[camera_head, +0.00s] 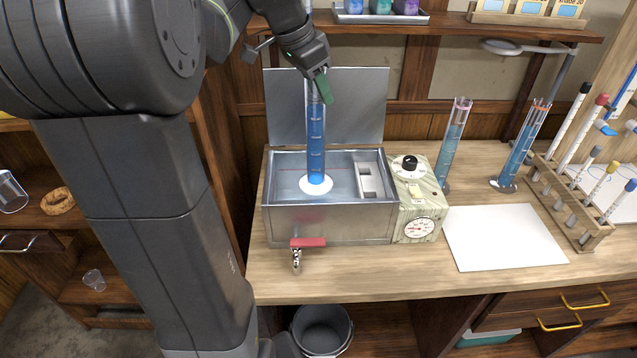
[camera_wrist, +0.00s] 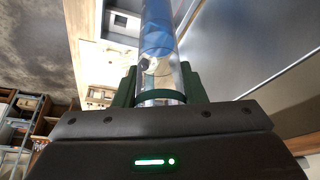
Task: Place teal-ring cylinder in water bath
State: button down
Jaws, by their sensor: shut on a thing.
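A tall clear cylinder (camera_head: 316,145) with blue liquid and a round white base stands upright within the opening of the water bath (camera_head: 335,222). Its base shows inside the tank; I cannot tell whether it touches the tank floor. My gripper (camera_head: 321,88) is shut on the cylinder near its top. In the wrist view the cylinder (camera_wrist: 157,45) runs between the green fingers of my gripper (camera_wrist: 161,88), with a dark teal band at the grip. The bath's grey lid stands open behind the tank.
A control box (camera_head: 417,205) with dial and gauge adjoins the bath. A wooden rack (camera_head: 567,205) holds pipettes. A red-handled tap (camera_head: 308,242) sticks out in front.

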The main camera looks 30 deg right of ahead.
aim_at(318, 129)
notch_tip(318, 129, down, 9)
jog(key=shift+f, duration=0.15)
dwell(0.4)
jog(key=shift+f, duration=0.15)
jog(key=c, duration=0.9)
grip_release()
jog(key=shift+s+a, duration=0.1)
jog(key=v, duration=1.2)
